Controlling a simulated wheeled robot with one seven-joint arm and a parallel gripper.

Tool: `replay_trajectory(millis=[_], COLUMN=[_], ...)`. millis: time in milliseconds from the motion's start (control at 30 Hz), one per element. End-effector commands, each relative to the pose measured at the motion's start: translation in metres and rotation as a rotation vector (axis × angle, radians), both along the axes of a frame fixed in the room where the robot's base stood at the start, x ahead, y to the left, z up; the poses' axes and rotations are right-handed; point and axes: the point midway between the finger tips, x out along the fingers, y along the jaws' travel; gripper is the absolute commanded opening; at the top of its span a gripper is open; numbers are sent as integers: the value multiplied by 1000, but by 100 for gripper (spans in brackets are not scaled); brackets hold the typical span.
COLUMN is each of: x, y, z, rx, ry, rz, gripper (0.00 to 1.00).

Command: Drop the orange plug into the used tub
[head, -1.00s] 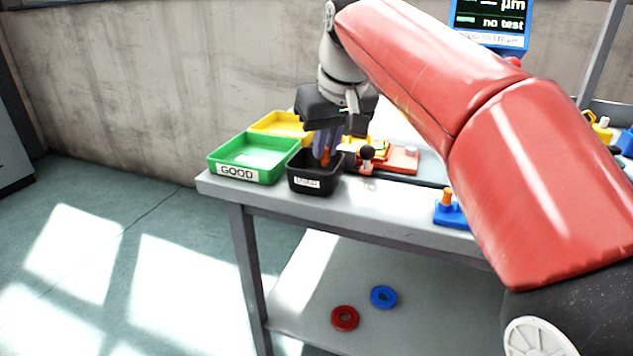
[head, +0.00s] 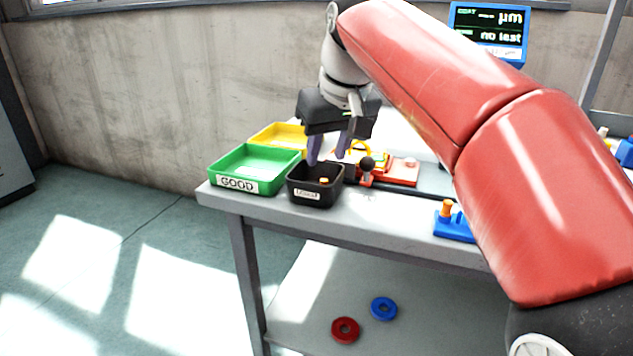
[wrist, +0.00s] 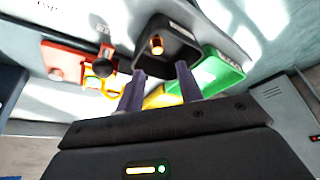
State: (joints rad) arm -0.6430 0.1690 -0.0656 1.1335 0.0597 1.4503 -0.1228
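The orange plug (head: 324,181) lies inside the black tub (head: 315,199), which has a small white label too blurred to read for certain. The plug also shows inside the tub in the wrist view (wrist: 157,45). My gripper (head: 327,158) is open and empty just above the tub, its two purple fingers apart. In the wrist view the fingers (wrist: 160,71) are spread with nothing between them.
A green tray (head: 237,184) labelled GOOD stands left of the tub, with a yellow tray (head: 277,134) behind. A red fixture (head: 404,172) with a black knob sits to the right. A blue block (head: 452,228) with an orange peg stands near the front edge.

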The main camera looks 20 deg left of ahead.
Motion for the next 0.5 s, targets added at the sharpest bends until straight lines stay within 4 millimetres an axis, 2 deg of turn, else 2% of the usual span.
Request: replay_trajectory(millis=[33,200,333,500], x=[-3,-11,-15,-17], y=[-3,-10,-13,-15], z=[12,38,51,55], rx=[2,1,1,0], ry=[-3,-2,-1,0], rz=[-1,-1,-1,0], gripper=[37,37,37,37])
